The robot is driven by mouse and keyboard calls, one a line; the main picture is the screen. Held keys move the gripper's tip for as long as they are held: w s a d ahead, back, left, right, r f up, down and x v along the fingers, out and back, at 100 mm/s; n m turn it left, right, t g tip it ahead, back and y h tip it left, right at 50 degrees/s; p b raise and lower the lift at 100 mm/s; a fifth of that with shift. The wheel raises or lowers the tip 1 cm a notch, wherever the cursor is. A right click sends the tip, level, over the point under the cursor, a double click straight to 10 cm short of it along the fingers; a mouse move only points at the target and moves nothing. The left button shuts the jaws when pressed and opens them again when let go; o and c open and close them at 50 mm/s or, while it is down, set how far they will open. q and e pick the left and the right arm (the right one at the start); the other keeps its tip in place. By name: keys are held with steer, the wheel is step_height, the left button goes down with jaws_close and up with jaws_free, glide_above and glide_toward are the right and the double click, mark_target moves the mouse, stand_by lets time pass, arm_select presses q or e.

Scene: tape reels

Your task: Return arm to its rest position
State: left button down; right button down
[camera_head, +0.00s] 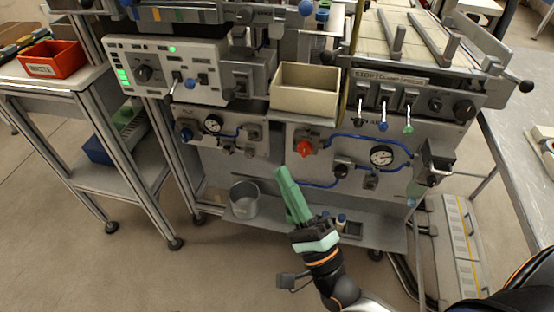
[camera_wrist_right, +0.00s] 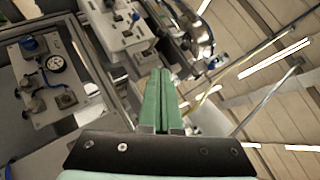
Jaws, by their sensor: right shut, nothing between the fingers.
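My right gripper (camera_head: 292,194) reaches up from the bottom of the head view, in front of the grey machine (camera_head: 262,150). Its green fingers are closed together with nothing between them. In the right wrist view the shut fingers (camera_wrist_right: 160,98) point away toward the machine's panels. The gripper is apart from the machine as far as I can tell. My left gripper does not show in either view.
The machine carries a control panel (camera_head: 165,72), a beige bin (camera_head: 305,90), levers and gauges. A metal pot (camera_head: 244,200) stands on its lower shelf. A red bin (camera_head: 52,60) sits on a side table at left. The floor (camera_head: 120,275) at lower left is clear.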

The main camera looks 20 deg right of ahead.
steer(key=shift+s+f, duration=0.1)
steer(key=shift+s, duration=0.25)
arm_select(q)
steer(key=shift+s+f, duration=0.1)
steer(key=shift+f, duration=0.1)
